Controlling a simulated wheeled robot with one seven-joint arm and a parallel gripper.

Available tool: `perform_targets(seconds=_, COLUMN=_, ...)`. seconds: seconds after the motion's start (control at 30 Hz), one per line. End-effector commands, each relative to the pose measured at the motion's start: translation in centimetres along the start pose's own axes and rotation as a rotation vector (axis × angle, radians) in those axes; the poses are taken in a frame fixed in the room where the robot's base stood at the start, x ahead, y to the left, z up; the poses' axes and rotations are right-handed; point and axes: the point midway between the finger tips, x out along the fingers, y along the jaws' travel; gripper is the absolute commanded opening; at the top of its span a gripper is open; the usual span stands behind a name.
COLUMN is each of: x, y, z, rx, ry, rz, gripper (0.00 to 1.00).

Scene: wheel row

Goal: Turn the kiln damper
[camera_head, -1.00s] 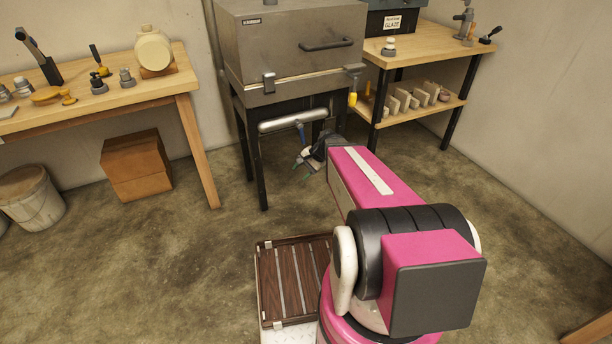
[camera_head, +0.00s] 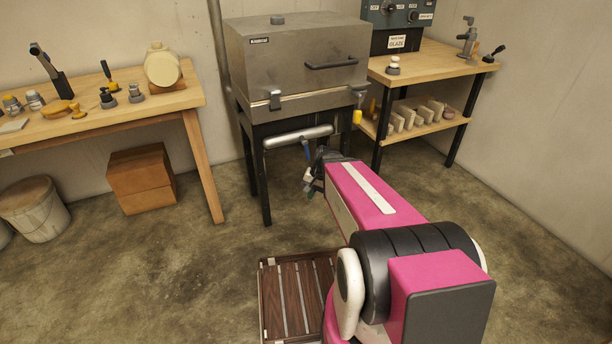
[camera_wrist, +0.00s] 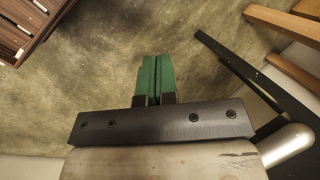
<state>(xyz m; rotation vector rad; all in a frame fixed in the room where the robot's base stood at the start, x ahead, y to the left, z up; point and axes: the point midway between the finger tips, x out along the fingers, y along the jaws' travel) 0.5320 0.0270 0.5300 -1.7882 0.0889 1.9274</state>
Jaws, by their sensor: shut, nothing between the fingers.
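The kiln (camera_head: 297,62) is a grey metal box on a black stand at the back middle of the head view. A silver pipe (camera_head: 297,136) runs level below it, with a blue lever (camera_head: 307,150) hanging from it. A yellow handle (camera_head: 357,117) hangs at the kiln's right side. I cannot tell which part is the damper. My gripper (camera_head: 310,187) is low in front of the stand, just below the blue lever. Its green fingers (camera_wrist: 155,77) are shut and empty. The pipe's rounded end (camera_wrist: 290,146) shows right of my gripper in the wrist view.
A workbench (camera_head: 100,120) with tools stands left, above a cardboard box (camera_head: 141,178) and a bucket (camera_head: 35,205). A shelved table (camera_head: 440,68) with a control panel (camera_head: 399,20) stands right. A slatted wooden board (camera_head: 297,290) lies on the floor.

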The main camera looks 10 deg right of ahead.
Motion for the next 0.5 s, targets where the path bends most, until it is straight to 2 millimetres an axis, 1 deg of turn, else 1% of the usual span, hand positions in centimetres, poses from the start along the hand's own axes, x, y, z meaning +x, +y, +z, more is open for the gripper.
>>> perform_targets(seconds=0.03, x=0.8, y=0.1, z=-0.7, rx=-0.019, ry=-0.004, rz=0.050, gripper=0.00)
perform_targets(seconds=0.1, x=2.0, y=0.4, z=-1.3, rx=-0.054, ry=-0.008, rz=0.143, gripper=0.00)
perform_targets(seconds=0.17, x=2.9, y=0.8, z=-2.0, rx=-0.088, ry=-0.008, rz=0.236, gripper=0.00)
perform_targets(seconds=0.3, x=4.9, y=1.6, z=-3.9, rx=-0.173, ry=0.003, rz=0.476, gripper=0.00)
perform_targets(seconds=0.4, x=5.8, y=1.8, z=-5.5, rx=-0.236, ry=0.026, rz=0.658, gripper=0.00)
perform_targets(seconds=0.5, x=6.5, y=1.5, z=-7.3, rx=-0.299, ry=0.063, rz=0.841, gripper=0.00)
